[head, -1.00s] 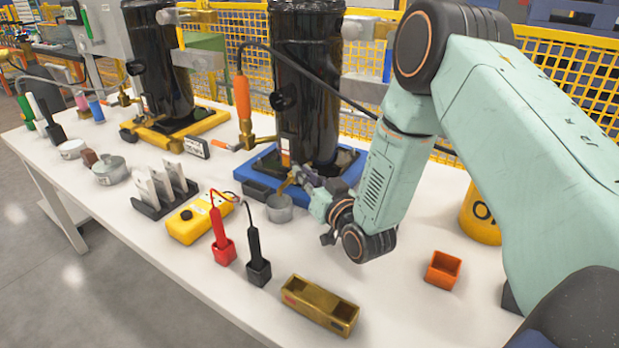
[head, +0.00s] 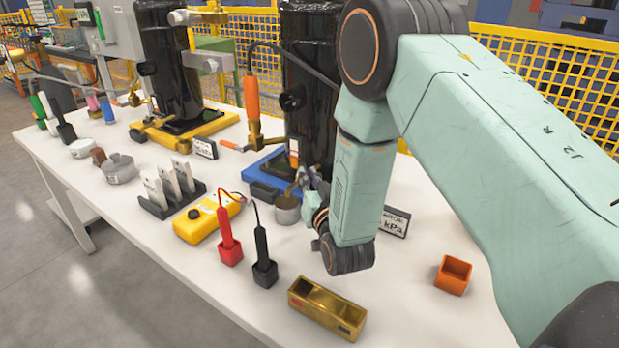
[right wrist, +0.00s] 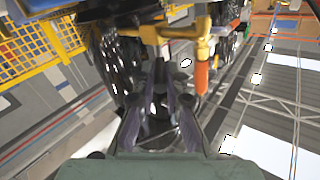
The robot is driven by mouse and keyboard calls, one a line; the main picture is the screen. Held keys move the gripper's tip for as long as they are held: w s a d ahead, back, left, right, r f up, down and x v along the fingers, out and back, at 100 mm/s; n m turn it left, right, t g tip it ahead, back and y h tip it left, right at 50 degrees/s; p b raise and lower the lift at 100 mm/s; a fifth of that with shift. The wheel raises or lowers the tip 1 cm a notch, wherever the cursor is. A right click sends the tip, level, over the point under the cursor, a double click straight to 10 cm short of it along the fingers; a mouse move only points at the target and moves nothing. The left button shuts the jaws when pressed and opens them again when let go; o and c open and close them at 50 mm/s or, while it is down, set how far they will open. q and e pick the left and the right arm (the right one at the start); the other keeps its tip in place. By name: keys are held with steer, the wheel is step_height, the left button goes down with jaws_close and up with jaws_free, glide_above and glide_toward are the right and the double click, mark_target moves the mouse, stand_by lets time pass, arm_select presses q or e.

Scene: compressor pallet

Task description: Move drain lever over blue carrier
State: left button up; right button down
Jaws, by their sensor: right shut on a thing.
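The blue carrier (head: 262,172) is a flat blue base under the right-hand black compressor (head: 308,95). The brass drain lever (head: 292,188) is low at the carrier's front, above a small grey cup (head: 286,212). My right gripper (head: 305,183) reaches down at the lever from the right and is shut on it. The fingers partly cover the lever, so its exact angle is hard to tell. In the right wrist view the fingers (right wrist: 160,112) point ahead, and what lies between them is dark and unclear. My left gripper is not in view.
An orange-handled valve (head: 252,100) rises left of the compressor. A yellow meter (head: 200,222), red and black probes (head: 228,240) in holders and a brass box (head: 327,308) stand in front. A kPa display (head: 394,221) and orange cup (head: 453,275) are right. Some table between is clear.

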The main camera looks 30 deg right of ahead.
steer(key=shift+w+r, duration=0.1)
steer(key=c, duration=1.4)
jaws_free()
steer(key=s, duration=0.5)
steer(key=s+a, duration=0.1)
steer(key=s, duration=0.1)
steer(key=shift+s+a, duration=0.1)
steer(key=shift+s, duration=0.15)
